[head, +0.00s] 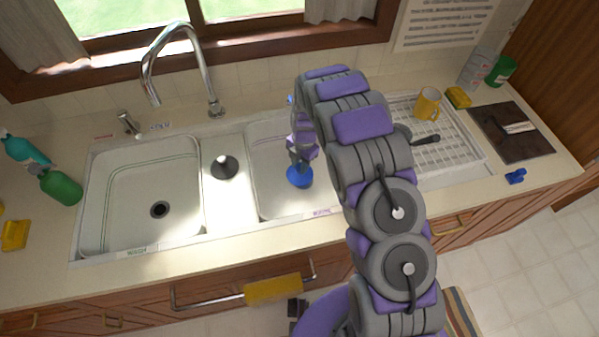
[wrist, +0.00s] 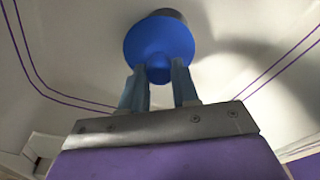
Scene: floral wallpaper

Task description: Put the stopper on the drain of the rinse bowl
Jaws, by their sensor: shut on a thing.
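The blue stopper (head: 299,177) is a round disc over the rinse bowl (head: 262,198), the bowl to the right. My gripper (head: 299,161) is shut on the stopper from above. In the wrist view, my gripper's two fingers (wrist: 159,80) pinch a small knob on the blue stopper (wrist: 160,40). A dark round edge, which looks like the drain (wrist: 172,13), shows just behind the disc and is mostly hidden by it. In the head view the stopper covers the drain from sight. I cannot tell whether the stopper touches the bowl floor.
The wash bowl (head: 127,178) with an open drain (head: 159,210) is to the left. A dark round piece (head: 224,167) sits between the bowls. The faucet (head: 211,100) rises behind. A drying rack (head: 452,138) with a yellow mug (head: 427,103) is to the right.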

